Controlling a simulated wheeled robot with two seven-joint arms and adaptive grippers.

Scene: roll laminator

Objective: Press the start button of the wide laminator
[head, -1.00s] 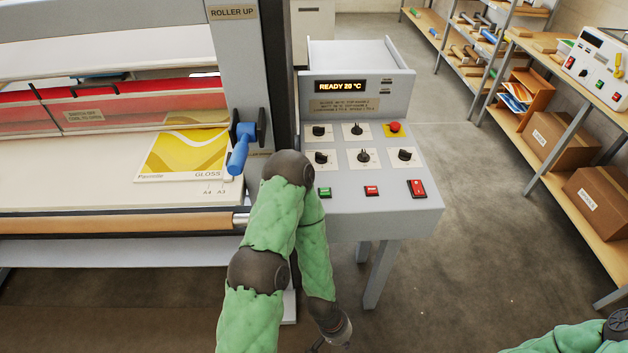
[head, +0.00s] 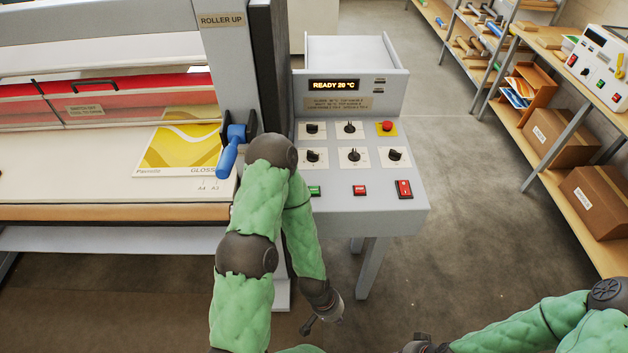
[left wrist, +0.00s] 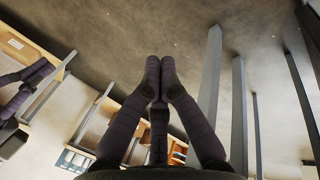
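The wide laminator's control panel (head: 336,211) stands right of its roller bed. A small green button (head: 314,190) sits at the left of the lower row, close beside my left arm in the picture; its lettering is too small to read. A red button (head: 360,190) and a red rocker switch (head: 404,189) are to its right. The display (head: 334,85) reads "READY 20 °C". My left gripper (head: 308,328) hangs low in front of the panel, below the button. In the left wrist view its fingers (left wrist: 160,75) meet, empty. Another dark gripper (left wrist: 32,80), apparently my right, shows at that view's left.
A blue-handled lever (head: 231,152) is left of the panel. A red emergency knob (head: 387,126) and several dark dials are above the buttons. Panel legs (head: 372,268) stand near my left gripper. Shelves with cardboard boxes (head: 597,200) line the right; floor between is clear.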

